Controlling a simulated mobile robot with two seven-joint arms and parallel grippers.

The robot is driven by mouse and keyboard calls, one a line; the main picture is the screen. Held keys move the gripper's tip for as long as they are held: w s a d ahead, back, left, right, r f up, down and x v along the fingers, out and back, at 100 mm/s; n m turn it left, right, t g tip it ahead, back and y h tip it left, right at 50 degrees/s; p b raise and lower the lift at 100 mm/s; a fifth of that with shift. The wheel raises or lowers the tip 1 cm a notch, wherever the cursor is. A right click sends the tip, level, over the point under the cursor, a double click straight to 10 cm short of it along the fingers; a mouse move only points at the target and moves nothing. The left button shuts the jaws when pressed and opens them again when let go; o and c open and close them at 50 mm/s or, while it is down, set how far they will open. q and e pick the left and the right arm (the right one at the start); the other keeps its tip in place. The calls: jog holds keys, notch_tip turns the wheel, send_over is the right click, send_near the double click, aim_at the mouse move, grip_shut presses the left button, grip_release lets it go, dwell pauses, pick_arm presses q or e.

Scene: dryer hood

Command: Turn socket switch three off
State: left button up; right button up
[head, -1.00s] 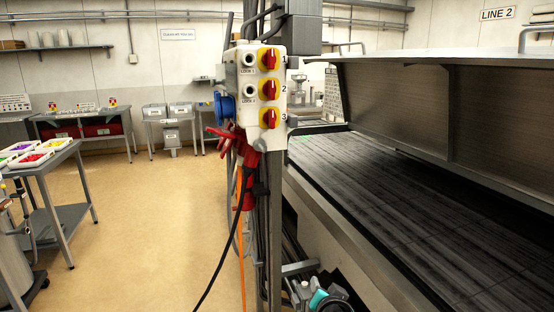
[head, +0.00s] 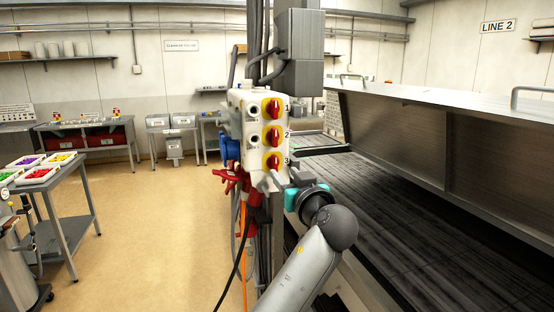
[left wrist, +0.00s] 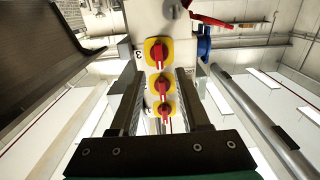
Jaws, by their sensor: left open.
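A white socket box (head: 252,125) on a post carries three red rotary switches on yellow plates, numbered 1 to 3 from top to bottom. Switch three (head: 274,161) is the lowest; its red handle looks about upright, like switch two (head: 273,135) and switch one (head: 273,108). My left gripper (head: 278,181) is open just below and in front of switch three. In the left wrist view the picture is inverted: switch three (left wrist: 157,53) is farthest up, beyond and between the open fingers (left wrist: 157,78). I see no contact. My right gripper is not in view.
Red plugs (head: 228,180) and a blue socket (head: 229,152) stick out at the box's left, with hanging cables below. A dryer hood (head: 400,125) over a dark conveyor (head: 400,210) stands to the right. Open floor (head: 150,230) lies to the left.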

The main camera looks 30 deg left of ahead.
aim_at(276, 164)
pick_arm(q)
jog(key=shift+p+x, duration=0.9)
jog(key=shift+x, duration=2.65)
jog(key=shift+c, duration=0.2)
grip_shut()
